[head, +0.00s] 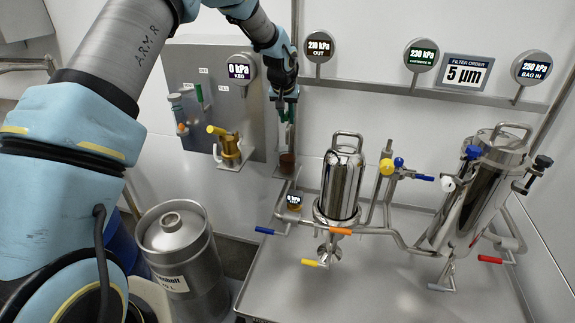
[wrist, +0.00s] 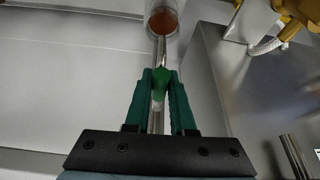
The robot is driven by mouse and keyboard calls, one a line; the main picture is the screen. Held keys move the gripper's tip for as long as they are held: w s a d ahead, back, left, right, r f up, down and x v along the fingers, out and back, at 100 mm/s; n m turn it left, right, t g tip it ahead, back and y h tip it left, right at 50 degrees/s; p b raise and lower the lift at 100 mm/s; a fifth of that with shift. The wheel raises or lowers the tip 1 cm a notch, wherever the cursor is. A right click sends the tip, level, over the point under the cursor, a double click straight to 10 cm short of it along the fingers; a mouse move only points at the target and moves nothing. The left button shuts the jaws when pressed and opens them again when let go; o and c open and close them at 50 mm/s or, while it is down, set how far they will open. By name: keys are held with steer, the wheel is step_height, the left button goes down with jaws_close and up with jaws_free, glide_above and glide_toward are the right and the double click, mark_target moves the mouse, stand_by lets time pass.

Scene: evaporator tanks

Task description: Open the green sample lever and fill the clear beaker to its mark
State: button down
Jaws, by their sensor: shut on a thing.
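My gripper (head: 285,103) is at the wall, to the right of the steel panel. In the wrist view my gripper (wrist: 160,74) has its dark green fingers closed on the green sample lever (wrist: 160,86), which lies along a steel tube. The clear beaker (head: 287,163) stands below my gripper on a small bracket, with reddish-brown liquid in it. The beaker also shows at the top of the wrist view (wrist: 163,20). Its mark and the exact liquid level cannot be made out. In the head view the fingers largely hide the lever.
A yellow-handled valve (head: 230,147) sits on the steel panel (head: 190,70), left of the beaker. A steel keg (head: 180,250) stands on the floor. Filter housings (head: 342,185) (head: 480,180) with coloured valve levers stand over the steel tray (head: 385,290). Pressure gauges (head: 319,46) line the wall.

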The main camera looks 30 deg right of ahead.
steer(key=shift+s+d+n+b, duration=0.25)
steer(key=shift+n+b, duration=0.15)
steer(key=shift+n, duration=0.3)
steer(key=shift+s+d+n+t+y+b, duration=0.15)
steer(key=shift+d+n+t+y+b, duration=0.25)
steer(key=shift+n+b, duration=0.5)
